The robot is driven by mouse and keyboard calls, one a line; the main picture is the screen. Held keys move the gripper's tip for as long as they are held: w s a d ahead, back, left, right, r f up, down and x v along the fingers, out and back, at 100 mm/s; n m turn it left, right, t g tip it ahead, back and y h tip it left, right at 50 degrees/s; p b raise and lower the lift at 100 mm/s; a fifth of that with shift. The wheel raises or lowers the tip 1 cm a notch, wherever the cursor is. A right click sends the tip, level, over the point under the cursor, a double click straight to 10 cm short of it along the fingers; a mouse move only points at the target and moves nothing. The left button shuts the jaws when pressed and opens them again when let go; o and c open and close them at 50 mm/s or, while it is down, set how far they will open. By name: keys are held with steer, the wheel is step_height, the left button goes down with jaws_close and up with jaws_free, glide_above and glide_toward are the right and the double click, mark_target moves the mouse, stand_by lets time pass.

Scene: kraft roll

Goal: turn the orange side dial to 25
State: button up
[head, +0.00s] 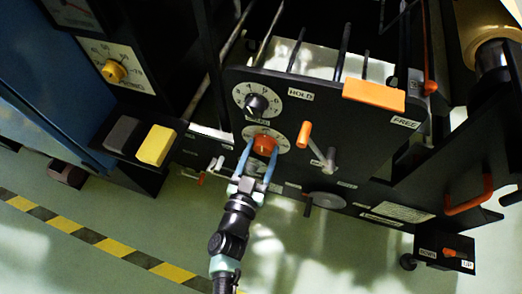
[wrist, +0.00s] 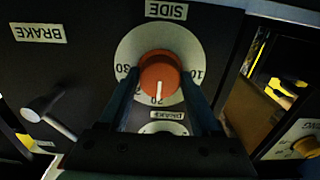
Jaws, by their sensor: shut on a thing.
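The orange side dial (head: 264,145) sits on a round white scale plate on the black machine panel, below a black dial. In the wrist view the orange dial (wrist: 159,75) is seen upside down, with the SIDE label above it. Its white pointer line points straight down at the 20 mark; 30 shows at left and 10 at right. My gripper (head: 262,151) has its two blue fingers on either side of the dial and is shut on it. In the wrist view my gripper (wrist: 160,88) spans the dial, and its fingers cover parts of the scale.
A black dial (head: 257,103) is just above. An orange-tipped lever (head: 304,134) stands out close to the right of my gripper. A yellow block (head: 155,145) and a yellow knob (head: 115,71) are at left. An orange block (head: 373,95) is at upper right. Open floor lies below.

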steer(key=shift+c, duration=0.6)
steer(key=shift+m, duration=0.4)
steer(key=m, duration=0.3)
steer(key=m+b, duration=0.1)
steer(key=m, duration=0.3)
steer(key=shift+m, duration=0.4)
steer(key=o, duration=1.4)
